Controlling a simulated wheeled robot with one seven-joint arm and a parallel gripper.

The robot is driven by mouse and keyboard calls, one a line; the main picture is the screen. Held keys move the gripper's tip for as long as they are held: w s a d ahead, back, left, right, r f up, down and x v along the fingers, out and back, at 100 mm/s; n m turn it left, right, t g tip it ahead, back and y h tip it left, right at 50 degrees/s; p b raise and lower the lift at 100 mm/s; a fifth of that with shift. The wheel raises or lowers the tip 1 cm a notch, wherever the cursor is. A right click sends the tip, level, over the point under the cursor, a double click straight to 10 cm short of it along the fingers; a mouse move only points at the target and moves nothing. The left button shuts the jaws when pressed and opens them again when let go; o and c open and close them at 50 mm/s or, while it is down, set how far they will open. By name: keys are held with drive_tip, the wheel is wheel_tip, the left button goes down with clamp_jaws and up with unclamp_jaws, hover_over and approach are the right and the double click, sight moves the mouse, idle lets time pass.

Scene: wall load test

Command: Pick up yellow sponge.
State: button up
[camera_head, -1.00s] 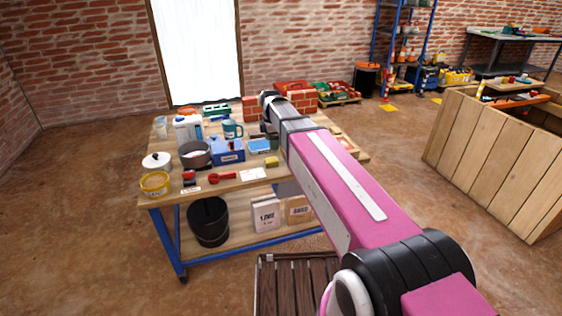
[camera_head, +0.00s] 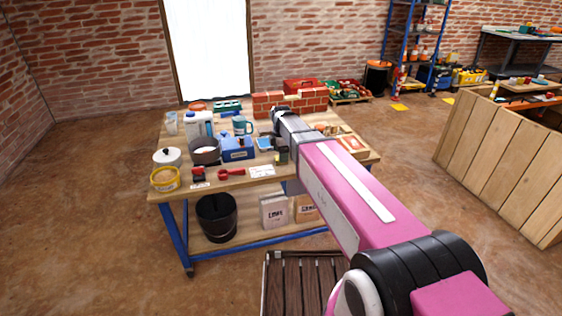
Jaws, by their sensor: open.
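A small dull-yellow block, which looks like the yellow sponge (camera_head: 283,158), lies on the workbench (camera_head: 233,184), right of the blue box and near the front edge. It is tiny and partly covered by dark parts at the end of my arm. My gripper (camera_head: 282,148) is small and dark here, at or just above the block. It is open. I cannot tell whether its fingers touch the block or stand around it.
A blue box (camera_head: 238,148), a grey pot (camera_head: 205,150), a red-handled tool (camera_head: 231,173) and a white card (camera_head: 262,171) crowd the bench around the block. A low brick wall (camera_head: 300,102) stands behind. A yellow tub (camera_head: 165,179) is at the left corner.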

drive_tip(key=shift+f, duration=1.35)
drive_tip(key=c, duration=1.1)
drive_tip(key=shift+o, duration=0.2)
drive_tip(key=shift+r, duration=0.15)
drive_tip(key=shift+r, duration=0.5)
drive_tip(key=r, duration=0.2)
drive_tip(key=s+r, duration=0.1)
drive_tip(key=shift+a+r, duration=0.3)
drive_tip(key=shift+a, duration=0.05)
drive_tip(key=s+a+r, duration=0.6)
drive_tip(key=s+a, duration=0.1)
drive_tip(key=shift+s+a, duration=0.15)
drive_tip(key=shift+s, duration=0.1)
drive_tip(key=shift+r, duration=0.1)
